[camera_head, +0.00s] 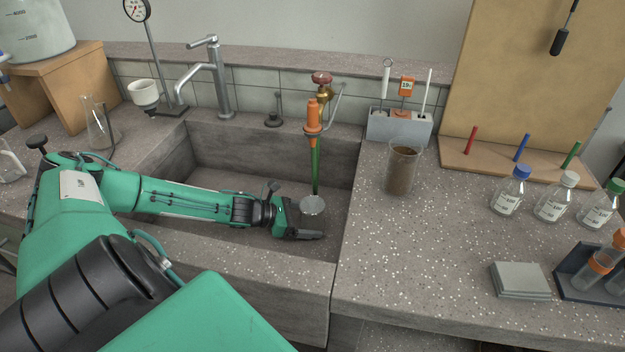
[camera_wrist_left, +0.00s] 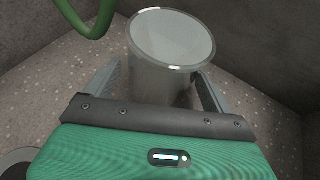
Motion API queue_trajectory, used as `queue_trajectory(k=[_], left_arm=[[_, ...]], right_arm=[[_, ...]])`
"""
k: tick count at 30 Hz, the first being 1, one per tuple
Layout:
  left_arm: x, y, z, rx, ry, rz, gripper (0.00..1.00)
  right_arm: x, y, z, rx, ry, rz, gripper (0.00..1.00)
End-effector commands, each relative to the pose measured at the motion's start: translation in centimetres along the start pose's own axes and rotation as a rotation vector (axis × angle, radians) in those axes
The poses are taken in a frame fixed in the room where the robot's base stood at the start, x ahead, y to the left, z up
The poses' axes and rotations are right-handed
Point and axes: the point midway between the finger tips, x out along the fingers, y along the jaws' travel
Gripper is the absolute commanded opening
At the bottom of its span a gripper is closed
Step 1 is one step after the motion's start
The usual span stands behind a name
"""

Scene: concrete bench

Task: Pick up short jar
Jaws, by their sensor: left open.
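The short jar (camera_head: 312,205) is a clear, round glass vessel with a grey-white top. In the left wrist view the jar (camera_wrist_left: 172,45) stands upright between the two fingers of my left gripper (camera_wrist_left: 158,85). The fingers are open, one on each side of it. I cannot tell whether either finger touches the glass. The jar's lower part is partly hidden by the gripper body. My right gripper is not in view.
The stone sink (camera_head: 262,165) has walls around my left gripper. A tall brown-filled beaker (camera_head: 402,172) stands on the right counter. Several bottles and a tube rack (camera_head: 580,283) stand further right.

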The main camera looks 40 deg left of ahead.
Motion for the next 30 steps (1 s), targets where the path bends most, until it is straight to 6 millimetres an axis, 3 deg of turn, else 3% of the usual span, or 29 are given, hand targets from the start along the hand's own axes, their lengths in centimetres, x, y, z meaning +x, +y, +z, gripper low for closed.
queue_trajectory(k=[6,15,24,26,30], left_arm=[[1.24,0.03,0.02,0.001,0.001,0.001,0.87],[1.37,0.00,-0.01,0.000,0.001,0.000,0.87],[1.35,0.00,0.00,0.001,0.001,0.000,0.28],[1.36,0.02,0.12,0.001,-0.001,0.000,0.19],[1.35,0.02,0.12,0.001,-0.001,0.000,0.19]], right_arm=[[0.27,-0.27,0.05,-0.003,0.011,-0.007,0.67],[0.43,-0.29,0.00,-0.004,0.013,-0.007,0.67],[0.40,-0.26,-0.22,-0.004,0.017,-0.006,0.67],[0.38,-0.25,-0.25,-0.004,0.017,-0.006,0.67],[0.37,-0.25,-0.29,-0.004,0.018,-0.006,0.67]])
